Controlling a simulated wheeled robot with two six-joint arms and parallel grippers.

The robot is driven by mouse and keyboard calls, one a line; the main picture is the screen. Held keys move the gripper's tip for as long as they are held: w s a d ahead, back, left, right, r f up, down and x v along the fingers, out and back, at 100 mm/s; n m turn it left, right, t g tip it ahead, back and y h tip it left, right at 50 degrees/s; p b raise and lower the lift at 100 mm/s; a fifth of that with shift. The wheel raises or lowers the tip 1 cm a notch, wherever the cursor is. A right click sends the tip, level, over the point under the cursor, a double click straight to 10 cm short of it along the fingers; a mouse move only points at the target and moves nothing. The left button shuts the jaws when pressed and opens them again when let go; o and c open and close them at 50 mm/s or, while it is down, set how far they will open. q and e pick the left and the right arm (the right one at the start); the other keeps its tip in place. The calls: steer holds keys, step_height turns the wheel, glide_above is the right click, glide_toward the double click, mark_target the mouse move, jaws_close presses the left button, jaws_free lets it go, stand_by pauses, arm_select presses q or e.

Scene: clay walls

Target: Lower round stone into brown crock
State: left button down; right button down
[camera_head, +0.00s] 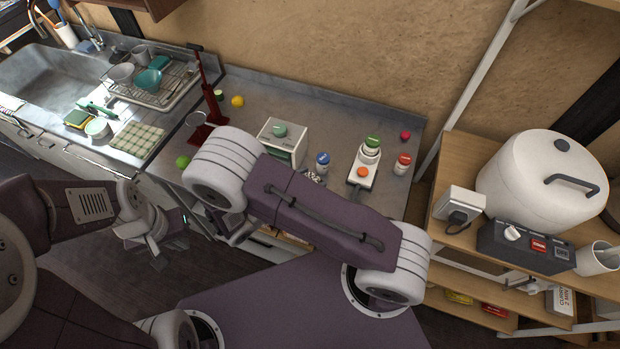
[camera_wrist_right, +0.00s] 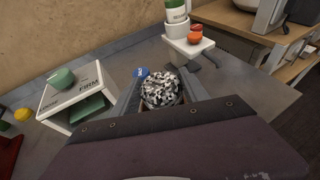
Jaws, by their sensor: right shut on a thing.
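A round stone (camera_wrist_right: 161,89), speckled black, grey and white, sits between the fingers of my right gripper (camera_wrist_right: 160,94) in the right wrist view. The gripper is shut on it. In the head view a small speckled patch of the stone (camera_head: 316,176) shows past my right arm, which hides the right gripper. A thin brownish edge shows around the stone in the wrist view; I cannot tell whether it is the brown crock, which I cannot clearly make out. My left gripper (camera_head: 158,252) hangs at the left, off the counter, apart from these things; its jaws are unclear.
A white box (camera_head: 283,146) with a green lump on top stands left of the stone. A blue-lidded jar (camera_head: 322,162) is close by. Right of it are a white stand (camera_head: 360,178) and a red-lidded jar (camera_head: 403,163). A dark red press (camera_head: 206,90) stands further left.

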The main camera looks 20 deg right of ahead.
steer(key=shift+w+a+f, duration=0.2)
steer(key=shift+w+a, duration=0.15)
steer(key=shift+w, duration=0.05)
steer(key=shift+s+d, duration=0.1)
steer(key=shift+d, duration=0.1)
steer(key=shift+w+d, duration=0.4)
steer(key=shift+d, duration=0.25)
steer(key=shift+f+b, duration=1.75)
steer(key=shift+f, duration=0.45)
steer(key=shift+s+a+f, duration=0.1)
steer(key=shift+f, duration=0.1)
